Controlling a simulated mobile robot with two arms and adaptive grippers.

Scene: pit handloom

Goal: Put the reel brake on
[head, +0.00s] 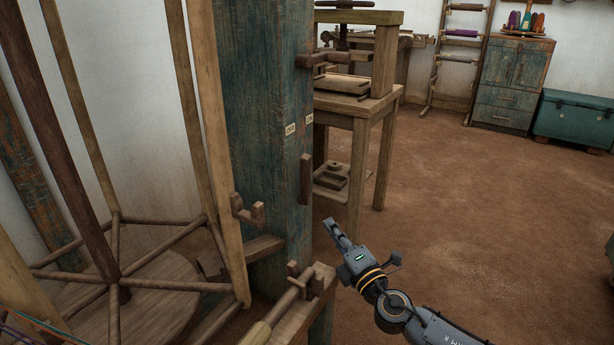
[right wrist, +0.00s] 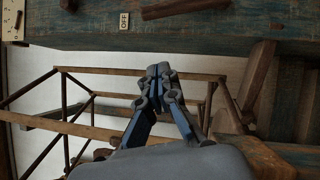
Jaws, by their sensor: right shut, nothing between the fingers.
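The reel (head: 113,275) stands at the left, a frame of tall wooden posts and spokes. Next to it is a worn blue-green post (head: 262,110) with two small labels, OFF (head: 290,129) and a right one (head: 309,118) too small to read surely. A short dark wooden bar (head: 306,178), perhaps the brake lever, sits upright on the post below the labels. In the right wrist view the bar (right wrist: 185,8) lies near the OFF label (right wrist: 124,20). My right gripper (head: 333,225) is shut and empty, right of and below the bar, apart from it. It also shows in the wrist view (right wrist: 160,70).
A wooden hook (head: 248,210) and a low beam with a wooden-handled rod (head: 275,315) are near the post's foot. A wooden stand (head: 355,110) is behind the post. The brown floor (head: 480,200) at right is open; a teal chest (head: 575,118) stands far back.

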